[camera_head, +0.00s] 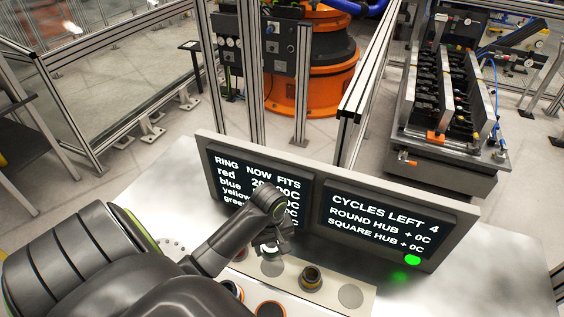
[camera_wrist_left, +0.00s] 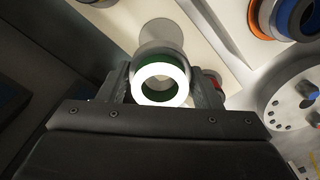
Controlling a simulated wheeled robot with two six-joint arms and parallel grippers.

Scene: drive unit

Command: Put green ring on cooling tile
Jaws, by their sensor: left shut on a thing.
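My left gripper (camera_head: 271,244) is shut on a ring, held above the pale strip (camera_head: 325,300) in front of the screens. In the left wrist view the green ring (camera_wrist_left: 139,88) sits between the fingertips; its face glares white and its green shows inside and along the edge. A grey disc (camera_head: 272,266) lies on the strip just below the gripper, and another grey disc (camera_head: 350,296) lies further right. I cannot tell which of them is the cooling tile. Whether the held ring touches anything is unclear. My right gripper is not in view.
Orange-rimmed rings (camera_head: 270,310) are nearer me. A screen panel (camera_head: 390,222) stands behind the strip and reads "CYCLES LEFT 4". A round plate with holes (camera_wrist_left: 297,100) is right in the wrist view. The metal table's right is clear.

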